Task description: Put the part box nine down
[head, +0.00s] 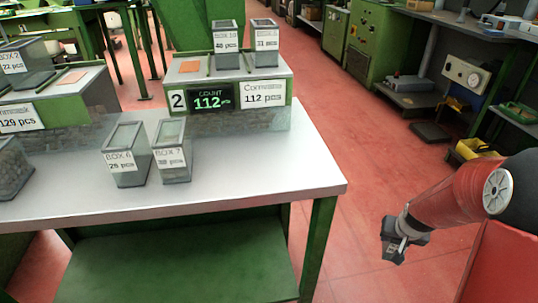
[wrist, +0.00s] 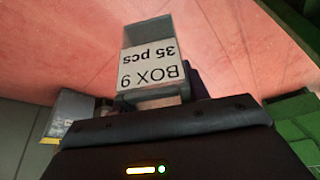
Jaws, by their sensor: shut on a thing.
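Part box nine (wrist: 152,65) is a small clear-grey box with a white label reading BOX 9, 35 pcs. The label appears upside down in the wrist view. My gripper (wrist: 150,97) is shut on the box; the dark gripper body hides its near end. In the head view my gripper (head: 404,238) hangs low at the right, over the red floor and clear of the table's right edge. The box is too small and dark there to make out well.
A white-topped table (head: 265,178) holds box 6 (head: 125,155) and box 7 (head: 172,152). Behind them a green unit (head: 283,70) reads COUNT 112, with two labelled boxes on top. A similar unit (head: 75,100) is at left. The tabletop's right front is bare.

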